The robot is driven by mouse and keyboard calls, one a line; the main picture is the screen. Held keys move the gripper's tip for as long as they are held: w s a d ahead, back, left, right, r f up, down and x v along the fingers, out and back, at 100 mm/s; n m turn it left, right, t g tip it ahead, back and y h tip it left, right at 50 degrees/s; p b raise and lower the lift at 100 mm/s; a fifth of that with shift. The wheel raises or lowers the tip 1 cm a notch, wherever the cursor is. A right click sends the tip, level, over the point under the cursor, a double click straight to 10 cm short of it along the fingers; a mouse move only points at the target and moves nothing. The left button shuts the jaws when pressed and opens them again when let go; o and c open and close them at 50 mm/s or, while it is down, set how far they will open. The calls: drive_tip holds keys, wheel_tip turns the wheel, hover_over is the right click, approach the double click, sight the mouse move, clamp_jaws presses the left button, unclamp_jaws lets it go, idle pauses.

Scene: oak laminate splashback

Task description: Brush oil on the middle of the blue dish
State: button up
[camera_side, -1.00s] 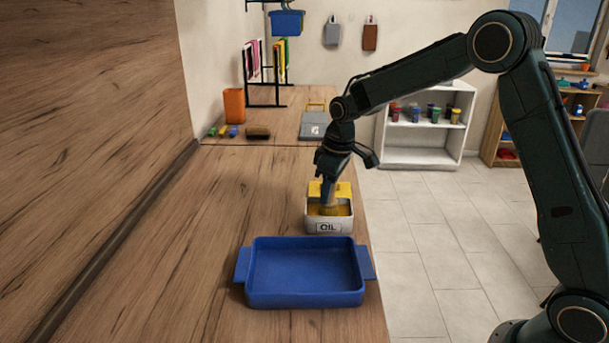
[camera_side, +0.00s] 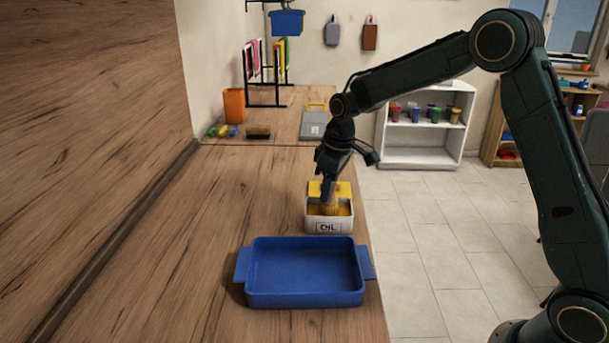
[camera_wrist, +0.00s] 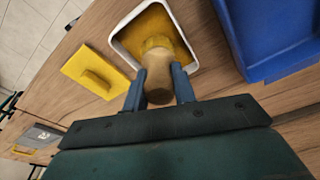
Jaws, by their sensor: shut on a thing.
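The blue dish (camera_side: 305,270) with two side handles sits empty on the near part of the wooden counter; its edge shows at the upper right of the wrist view (camera_wrist: 262,72). Just behind it stands the white oil tub (camera_side: 329,227) with yellow oil inside, also in the wrist view (camera_wrist: 122,42). My gripper (camera_wrist: 159,88) is shut on the wooden handle of the brush (camera_wrist: 160,72). The brush points down into the tub and its bristles are at the oil. In the side view my gripper (camera_side: 328,186) is above the tub.
A yellow lid (camera_wrist: 95,72) with a grip lies beside the tub. Farther back are an orange container (camera_side: 234,106), a dark brush-like block (camera_side: 258,133) and a grey board (camera_side: 314,125). The counter left of the dish is clear.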

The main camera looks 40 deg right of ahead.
sight(334, 187)
drive_tip(key=shift+r, duration=3.15)
drive_tip(key=shift+a+f, duration=0.1)
drive_tip(key=shift+s+a+f+m+h, duration=0.2)
drive_tip(key=shift+s+a+f+m, duration=0.35)
drive_tip(key=shift+m, duration=0.8)
drive_tip(key=shift+s+a+f+m+h, duration=0.25)
drive_tip(key=shift+s+f+m, duration=0.4)
drive_tip(key=shift+m, duration=0.65)
drive_tip(key=shift+s+a+f+m+h, duration=0.15)
drive_tip(key=shift+s+a+f+m, duration=0.25)
drive_tip(key=shift+s+m, duration=0.7)
drive_tip(key=shift+w+a+m, duration=0.15)
drive_tip(key=shift+w+m, duration=0.1)
drive_tip(key=shift+m, duration=0.1)
drive_tip(key=s+a+r+m+h, duration=0.1)
drive_tip(key=s+a+m, duration=0.4)
drive_tip(key=a+m, duration=0.4)
drive_tip(key=shift+a+g, duration=0.3)
drive_tip(key=shift+a, duration=1.75)
drive_tip(key=shift+f, duration=0.15)
